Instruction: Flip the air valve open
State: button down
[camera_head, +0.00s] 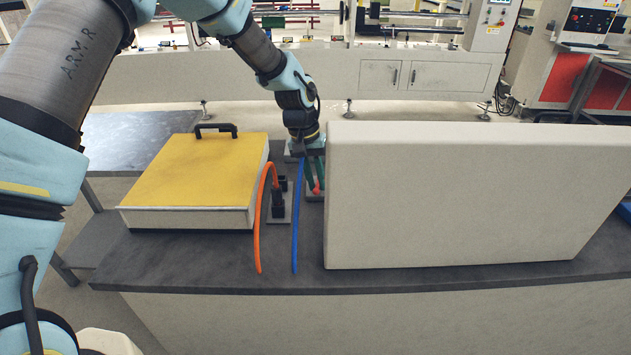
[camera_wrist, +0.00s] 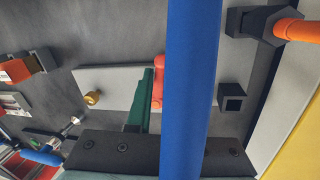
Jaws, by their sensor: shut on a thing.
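The air valve appears to be the small red lever (camera_wrist: 158,92) over a pale plate (camera_wrist: 110,88) in the wrist view. A brass fitting (camera_wrist: 92,98) and a black square socket (camera_wrist: 232,97) are on the same plate. My gripper (camera_head: 316,181) reaches down between the yellow-lidded box and the beige panel. Its green fingers are shut on the red lever, which also shows as a red tip (camera_head: 317,190) in the head view. A blue hose (camera_wrist: 193,70) crosses the wrist view in front of the fingers and hides part of the lever.
The yellow-lidded box (camera_head: 190,170) stands left of my gripper, and the large beige panel (camera_head: 465,195) stands close on its right. An orange hose (camera_head: 261,220) runs beside the blue one (camera_head: 297,220). The dark bench (camera_head: 200,262) is clear along its front edge.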

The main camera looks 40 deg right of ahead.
jog(key=shift+s+d+f+n+b, duration=0.25)
jog(key=shift+s+n+b, duration=0.1)
jog(key=shift+n+b, duration=0.5)
jog(key=shift+r+n, duration=0.25)
jog(key=shift+n, duration=0.3)
jog(key=shift+d, duration=0.1)
jog(key=c, duration=0.8)
grip_release()
jog(key=shift+s, duration=0.1)
jog(key=r+b, duration=0.1)
jog(key=r, duration=0.2)
jog(key=w+a+r+b, duration=0.1)
jog(key=r, duration=0.3)
jog(key=r+b, duration=0.1)
jog(key=r, duration=0.2)
jog(key=shift+w+a+r, duration=0.15)
jog(key=shift+a+r, duration=0.15)
jog(key=shift+a, duration=0.05)
